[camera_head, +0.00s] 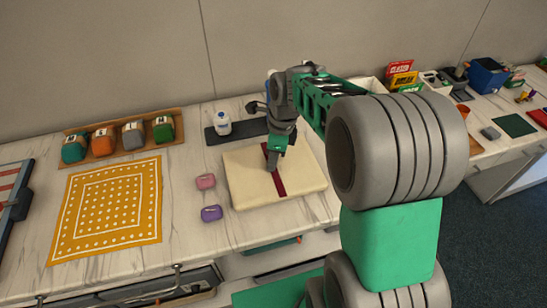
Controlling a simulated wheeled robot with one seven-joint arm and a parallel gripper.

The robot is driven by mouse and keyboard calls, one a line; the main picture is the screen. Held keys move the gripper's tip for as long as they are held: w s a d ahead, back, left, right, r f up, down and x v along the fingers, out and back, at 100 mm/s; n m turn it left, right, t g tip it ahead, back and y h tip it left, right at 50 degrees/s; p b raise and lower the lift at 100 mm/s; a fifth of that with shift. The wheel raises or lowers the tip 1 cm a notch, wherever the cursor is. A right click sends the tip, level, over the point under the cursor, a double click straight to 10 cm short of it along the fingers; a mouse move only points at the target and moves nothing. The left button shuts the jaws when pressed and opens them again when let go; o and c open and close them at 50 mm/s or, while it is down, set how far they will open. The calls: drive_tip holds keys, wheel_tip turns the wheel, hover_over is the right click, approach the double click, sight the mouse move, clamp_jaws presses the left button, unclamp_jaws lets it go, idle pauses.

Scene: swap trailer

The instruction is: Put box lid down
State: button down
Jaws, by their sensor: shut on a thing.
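The box lid looks like the flat cream slab with a dark red stripe (245,182) in the middle of the counter. My gripper (274,163) is over the middle of it, at the red stripe, and is shut on it. The fingertips are small and partly hidden by the green gripper body. Whether the lid rests on a box or on the counter, or hangs slightly above, I cannot tell. My arm hides part of the area to the right of the lid.
A pink block (205,181) and a purple block (211,213) lie just left of the lid. A white bottle (222,124) stands on a dark tray (252,127) behind. An orange dotted mat (108,210) lies left, with a rack (102,145) of colored items behind it.

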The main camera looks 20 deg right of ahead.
sight(279, 168)
drive_tip(key=c, duration=1.2)
unclamp_jaws()
drive_tip(key=shift+c, duration=0.2)
wheel_tip(279, 168, up, 11)
drive_tip(key=d+p, duration=0.1)
drive_tip(key=d, duration=0.1)
drive_tip(key=s+a+f+n+t, duration=0.1)
drive_tip(key=s+f+n, duration=0.1)
drive_tip(key=s+n, duration=0.5)
drive_tip(key=s+a+f+n+t+h, duration=0.1)
drive_tip(key=s+n, duration=0.5)
drive_tip(key=n, duration=0.9)
drive_tip(key=shift+s+a+f+n+h, duration=0.15)
drive_tip(key=shift+s+f+n+h, duration=0.15)
drive_tip(key=shift+s+f+n, duration=0.1)
